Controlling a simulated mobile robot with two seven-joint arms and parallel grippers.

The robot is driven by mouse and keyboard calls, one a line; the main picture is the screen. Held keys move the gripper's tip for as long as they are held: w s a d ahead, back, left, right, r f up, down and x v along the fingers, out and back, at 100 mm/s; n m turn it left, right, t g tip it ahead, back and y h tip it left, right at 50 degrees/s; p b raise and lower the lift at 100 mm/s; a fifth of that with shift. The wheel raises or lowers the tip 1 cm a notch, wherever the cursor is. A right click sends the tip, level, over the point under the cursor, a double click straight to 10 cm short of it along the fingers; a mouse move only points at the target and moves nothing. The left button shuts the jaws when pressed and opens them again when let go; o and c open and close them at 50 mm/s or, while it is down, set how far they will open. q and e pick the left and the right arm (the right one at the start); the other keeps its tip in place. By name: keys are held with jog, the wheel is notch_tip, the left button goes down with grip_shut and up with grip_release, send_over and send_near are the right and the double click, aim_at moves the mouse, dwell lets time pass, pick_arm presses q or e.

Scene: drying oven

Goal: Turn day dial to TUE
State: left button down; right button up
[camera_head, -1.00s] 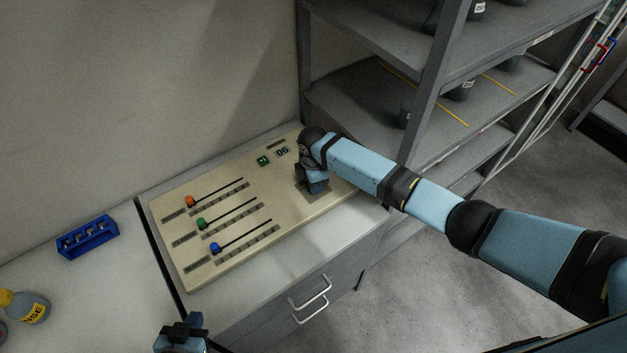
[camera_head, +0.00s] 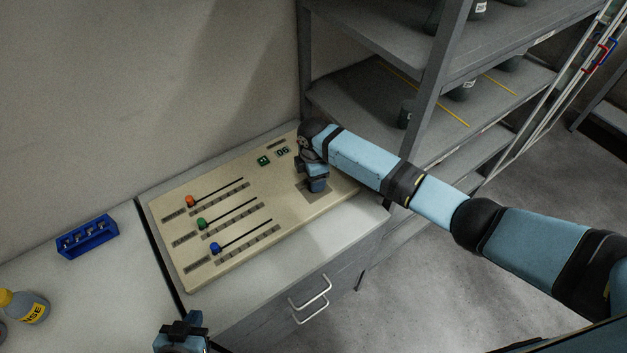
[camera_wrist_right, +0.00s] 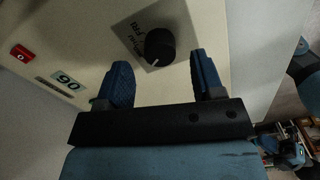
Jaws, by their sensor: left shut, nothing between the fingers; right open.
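The day dial is a round black knob (camera_wrist_right: 160,46) on a grey label plate; the lettering "FRI" shows beside it in the right wrist view. In the head view my right gripper and wrist hide the knob, and part of its grey plate shows around them. My right gripper (camera_wrist_right: 160,64) is open. Its two blue fingers lie either side of the knob in the picture, with the knob slightly ahead of the fingertips; contact is not visible. My left gripper (camera_head: 184,322) is shut and empty at the bottom of the head view, in front of the panel.
The beige control panel (camera_head: 190,270) carries three sliders with orange, green and blue knobs, a green button (camera_head: 263,161) and a display reading 06 (camera_head: 283,151). A red switch (camera_wrist_right: 22,53) is near the dial. A blue rack (camera_head: 88,238) and bottle stand left; metal shelves rise behind right.

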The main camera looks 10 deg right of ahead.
notch_tip(320, 180, up, 11)
jog(key=b, duration=0.1)
dwell(0.3)
